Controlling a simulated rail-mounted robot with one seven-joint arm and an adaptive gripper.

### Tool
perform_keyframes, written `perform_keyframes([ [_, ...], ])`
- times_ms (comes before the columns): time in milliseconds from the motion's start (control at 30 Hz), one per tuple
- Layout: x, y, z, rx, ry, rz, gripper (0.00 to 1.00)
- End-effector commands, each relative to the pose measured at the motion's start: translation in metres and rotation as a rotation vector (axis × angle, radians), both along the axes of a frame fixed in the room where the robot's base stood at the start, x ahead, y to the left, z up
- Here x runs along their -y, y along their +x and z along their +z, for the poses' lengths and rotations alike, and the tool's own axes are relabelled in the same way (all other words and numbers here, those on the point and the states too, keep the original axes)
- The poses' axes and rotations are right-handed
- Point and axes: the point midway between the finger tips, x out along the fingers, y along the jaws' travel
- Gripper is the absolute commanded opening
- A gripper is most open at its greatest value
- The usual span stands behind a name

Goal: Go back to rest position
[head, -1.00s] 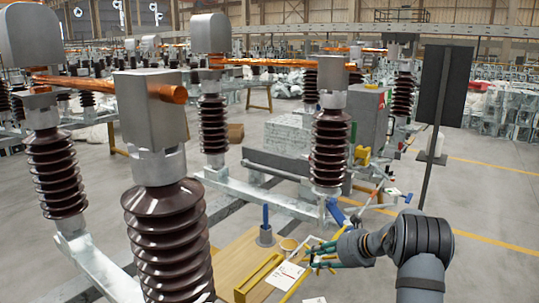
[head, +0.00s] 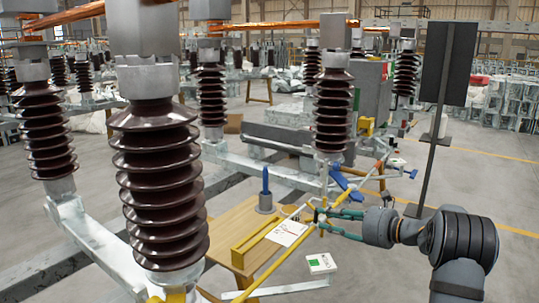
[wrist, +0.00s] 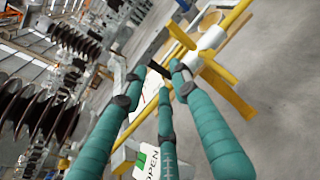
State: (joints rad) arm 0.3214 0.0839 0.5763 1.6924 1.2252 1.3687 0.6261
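My gripper (head: 327,221) is at the right of the head view. Its teal fingers point left, toward a yellow and white pole assembly (head: 283,256). In the wrist view, my three fingers (wrist: 158,76) are spread with gaps between them. I see nothing clamped between them. The yellow and white parts (wrist: 214,38) show beyond and beside the right fingertip. I cannot tell whether a finger touches them.
A wooden table (head: 229,222) with a yellow tray, papers and a blue-topped grey holder (head: 265,200) stands left of my gripper. Brown ribbed insulators (head: 160,190) fill the left. A dark panel on a post (head: 447,62) stands behind my arm. Open floor lies at the right.

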Motion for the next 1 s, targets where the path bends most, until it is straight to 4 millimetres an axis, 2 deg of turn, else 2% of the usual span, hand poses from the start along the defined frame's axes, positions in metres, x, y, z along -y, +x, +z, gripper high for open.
perform_keyframes([
  [33,0.001,-0.001,-0.011,0.012,0.016,0.000,0.29],
  [533,0.008,-0.006,-0.023,0.136,0.191,0.001,0.29],
  [600,0.023,-0.017,-0.012,0.135,0.193,-0.006,0.29],
  [800,0.052,-0.045,-0.012,0.134,0.192,-0.004,0.29],
  [1000,0.074,-0.066,-0.012,0.135,0.190,-0.001,0.29],
])
